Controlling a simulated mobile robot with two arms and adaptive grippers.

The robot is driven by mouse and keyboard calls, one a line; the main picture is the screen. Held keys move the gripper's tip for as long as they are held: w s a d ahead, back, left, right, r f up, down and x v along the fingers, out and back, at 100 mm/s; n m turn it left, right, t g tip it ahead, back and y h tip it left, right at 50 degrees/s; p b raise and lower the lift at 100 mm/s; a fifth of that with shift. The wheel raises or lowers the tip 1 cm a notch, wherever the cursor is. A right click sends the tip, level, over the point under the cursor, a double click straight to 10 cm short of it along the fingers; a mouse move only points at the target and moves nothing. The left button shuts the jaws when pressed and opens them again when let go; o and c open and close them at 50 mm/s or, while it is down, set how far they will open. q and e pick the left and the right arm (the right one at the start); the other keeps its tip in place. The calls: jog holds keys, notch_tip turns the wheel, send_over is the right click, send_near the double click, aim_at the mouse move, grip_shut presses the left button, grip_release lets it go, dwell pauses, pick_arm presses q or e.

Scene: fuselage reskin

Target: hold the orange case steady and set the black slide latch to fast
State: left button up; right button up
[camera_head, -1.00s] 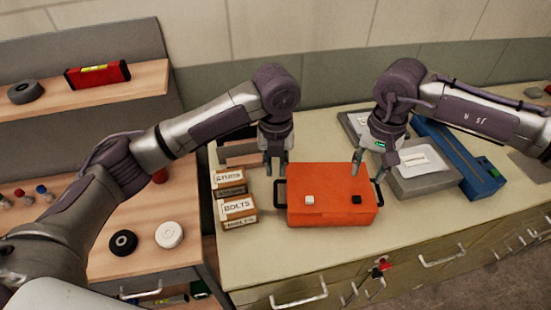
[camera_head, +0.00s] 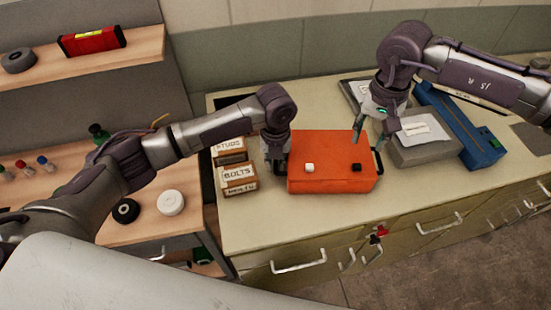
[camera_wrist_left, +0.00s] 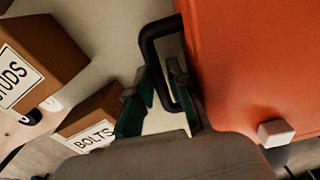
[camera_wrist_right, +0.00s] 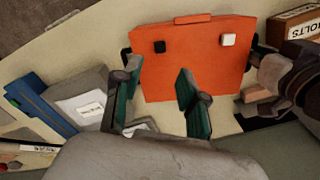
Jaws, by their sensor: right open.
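The orange case (camera_head: 332,150) lies on the bench with a black side handle at each end. The black slide latch (camera_head: 356,167) sits at its front right and a white block (camera_head: 309,168) at its front left. My left gripper (camera_head: 275,168) is at the left handle (camera_wrist_left: 152,50); its fingers are either side of the bar, but I cannot tell whether they grip it. My right gripper (camera_head: 370,132) is open and empty by the case's back right. The right wrist view also shows the black latch (camera_wrist_right: 159,46), beyond the fingertips. The latch's setting is unreadable.
Boxes marked studs (camera_head: 229,149) and bolts (camera_head: 238,178) stand close left of the case. A grey box (camera_head: 425,150) with a paper label and a long blue tool (camera_head: 460,130) lie to the right. The bench front before the case is clear.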

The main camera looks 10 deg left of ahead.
pick_arm(q)
grip_shut()
